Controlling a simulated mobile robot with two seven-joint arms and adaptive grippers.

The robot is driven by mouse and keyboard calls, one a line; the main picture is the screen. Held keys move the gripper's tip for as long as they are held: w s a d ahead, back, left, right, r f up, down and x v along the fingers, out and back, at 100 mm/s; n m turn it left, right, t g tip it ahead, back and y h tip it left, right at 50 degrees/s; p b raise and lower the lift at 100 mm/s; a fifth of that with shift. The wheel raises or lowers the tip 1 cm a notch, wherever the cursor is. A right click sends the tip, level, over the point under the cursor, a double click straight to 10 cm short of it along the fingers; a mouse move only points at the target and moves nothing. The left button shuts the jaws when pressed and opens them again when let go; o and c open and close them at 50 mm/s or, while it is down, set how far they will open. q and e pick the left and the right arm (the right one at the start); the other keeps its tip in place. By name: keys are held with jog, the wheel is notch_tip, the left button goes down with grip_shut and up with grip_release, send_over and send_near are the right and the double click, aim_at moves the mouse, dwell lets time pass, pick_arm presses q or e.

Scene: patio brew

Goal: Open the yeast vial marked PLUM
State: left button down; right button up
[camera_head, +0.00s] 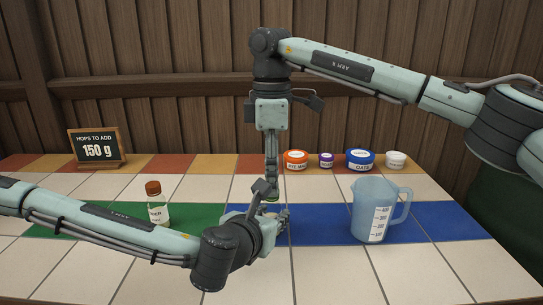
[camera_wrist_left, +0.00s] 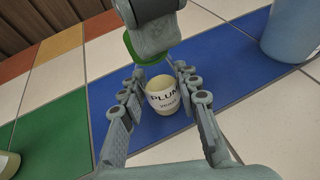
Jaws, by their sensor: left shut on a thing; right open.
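The cream vial marked PLUM (camera_wrist_left: 162,96) is between the fingers of my left gripper (camera_wrist_left: 160,84), which is shut on it. In the head view my left gripper (camera_head: 280,216) is low over the mats and mostly hides the vial. My right gripper (camera_head: 268,191) points straight down from above, right over my left one, and is open. A green cap (camera_wrist_left: 131,46) shows beside the grey fingertip of my right gripper (camera_wrist_left: 155,38), above the vial. I cannot tell whether the cap still touches the vial.
A bottle with a brown cap (camera_head: 153,188) stands left on the green mat (camera_head: 80,218). A blue measuring jug (camera_head: 373,210) stands right on the blue mat (camera_head: 450,222). Behind are an orange-lidded tub (camera_head: 295,160), a purple-lidded one (camera_head: 326,160), a blue-lidded one (camera_head: 360,160) and a sign (camera_head: 96,147).

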jog(key=shift+f, duration=0.85)
jog(key=shift+c, duration=0.5)
